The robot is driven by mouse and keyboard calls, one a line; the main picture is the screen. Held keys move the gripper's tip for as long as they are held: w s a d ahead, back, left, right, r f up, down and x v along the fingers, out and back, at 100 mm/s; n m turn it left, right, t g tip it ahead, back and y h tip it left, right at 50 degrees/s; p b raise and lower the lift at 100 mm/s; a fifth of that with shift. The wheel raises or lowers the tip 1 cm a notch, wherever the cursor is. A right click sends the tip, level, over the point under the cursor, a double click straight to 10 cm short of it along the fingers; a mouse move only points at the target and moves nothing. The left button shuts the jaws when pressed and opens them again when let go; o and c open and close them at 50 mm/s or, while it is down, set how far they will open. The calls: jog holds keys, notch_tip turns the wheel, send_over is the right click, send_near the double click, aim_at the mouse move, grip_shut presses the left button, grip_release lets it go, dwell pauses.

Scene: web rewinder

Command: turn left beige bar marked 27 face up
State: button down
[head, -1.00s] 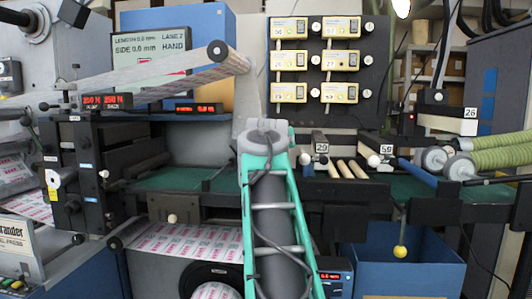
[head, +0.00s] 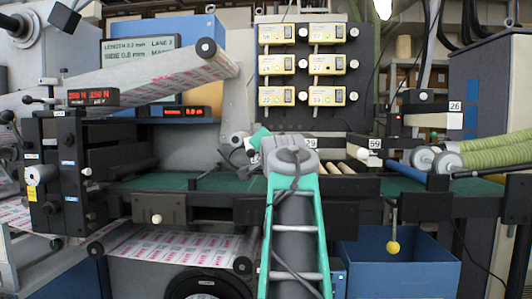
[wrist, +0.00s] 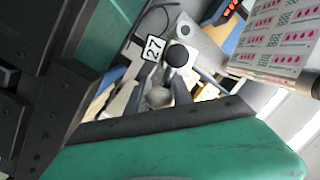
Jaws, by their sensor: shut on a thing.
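My gripper (wrist: 163,88) shows in the wrist view as a green palm with dark fingers, shut around a pale grey round knob (wrist: 158,97). The knob appears to belong to the bar marked 27, whose white label (wrist: 153,47) lies just beyond the fingers, tilted in the picture. A beige length (wrist: 120,100) shows to the left of the fingers; most of the bar is hidden. In the head view my arm hides the bar, and only a green part of my gripper (head: 258,138) shows left of the arm joint.
Bars marked 29 (head: 312,142) and 59 (head: 375,144) are right of my arm. A block marked 26 (head: 455,107) is farther right. A printed web (head: 150,80) slopes above on the left. A blue bin (head: 395,260) stands below right.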

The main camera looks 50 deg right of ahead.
jog(key=shift+d+f+m+b, duration=0.1)
jog(key=shift+f+m+b, duration=0.55)
jog(key=shift+m, duration=0.55)
jog(key=c, duration=1.1)
grip_release()
jog(key=shift+c, duration=0.2)
jog(key=shift+s, duration=0.1)
jog(key=b+v, duration=0.1)
jog(key=v, duration=0.6)
jog(key=shift+s+a, duration=0.25)
jog(key=shift+a, duration=0.05)
jog(key=shift+f, duration=0.15)
